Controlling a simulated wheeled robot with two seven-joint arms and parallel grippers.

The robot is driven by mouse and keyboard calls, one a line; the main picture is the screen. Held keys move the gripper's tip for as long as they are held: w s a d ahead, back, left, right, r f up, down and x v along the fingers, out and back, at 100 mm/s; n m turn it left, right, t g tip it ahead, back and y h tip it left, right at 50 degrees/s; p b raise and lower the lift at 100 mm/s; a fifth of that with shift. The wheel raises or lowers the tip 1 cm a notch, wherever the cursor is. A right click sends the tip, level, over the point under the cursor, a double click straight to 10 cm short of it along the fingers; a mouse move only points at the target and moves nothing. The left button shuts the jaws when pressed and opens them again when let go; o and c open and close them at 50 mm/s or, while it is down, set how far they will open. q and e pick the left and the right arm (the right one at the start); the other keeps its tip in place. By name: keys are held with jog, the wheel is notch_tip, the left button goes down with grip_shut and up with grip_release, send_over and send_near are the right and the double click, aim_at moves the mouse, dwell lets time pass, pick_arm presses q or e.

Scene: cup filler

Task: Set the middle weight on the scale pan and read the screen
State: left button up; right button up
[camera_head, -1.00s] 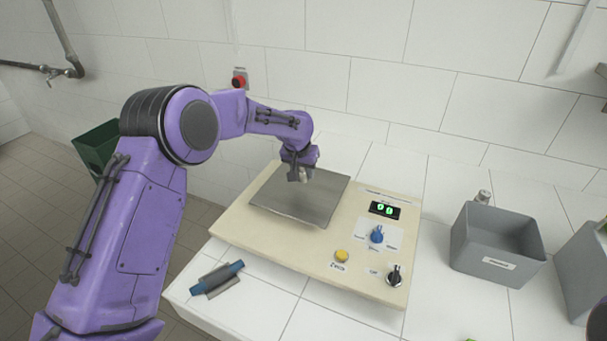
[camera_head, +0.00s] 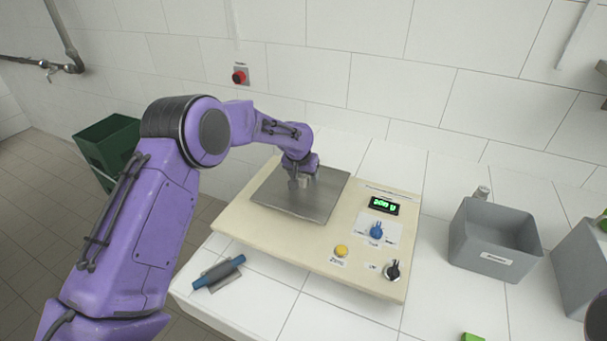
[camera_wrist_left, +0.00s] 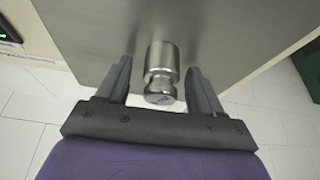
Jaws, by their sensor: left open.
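My left gripper (camera_head: 302,181) is over the scale pan (camera_head: 332,196), low near its surface. In the left wrist view its two fingers (camera_wrist_left: 160,74) are open, one on each side of a shiny metal weight (camera_wrist_left: 163,60) with a knob. There are visible gaps between the fingers and the weight, which stands on the pan (camera_wrist_left: 100,28). The screen (camera_head: 384,205) shows green characters that look like 200 and a unit, too small to be sure. My right gripper is not in view.
The scale's panel carries a blue knob (camera_head: 376,230), a yellow button (camera_head: 341,251) and a black knob (camera_head: 392,270). A grey bin (camera_head: 484,258) stands to the right, with a small metal piece (camera_head: 481,193) behind it. A blue-grey roller-like item (camera_head: 219,273) lies in front left.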

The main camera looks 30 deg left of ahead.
pick_arm(q)
jog(key=b+v, duration=0.2)
jog(key=v, duration=1)
jog(key=shift+r, duration=0.3)
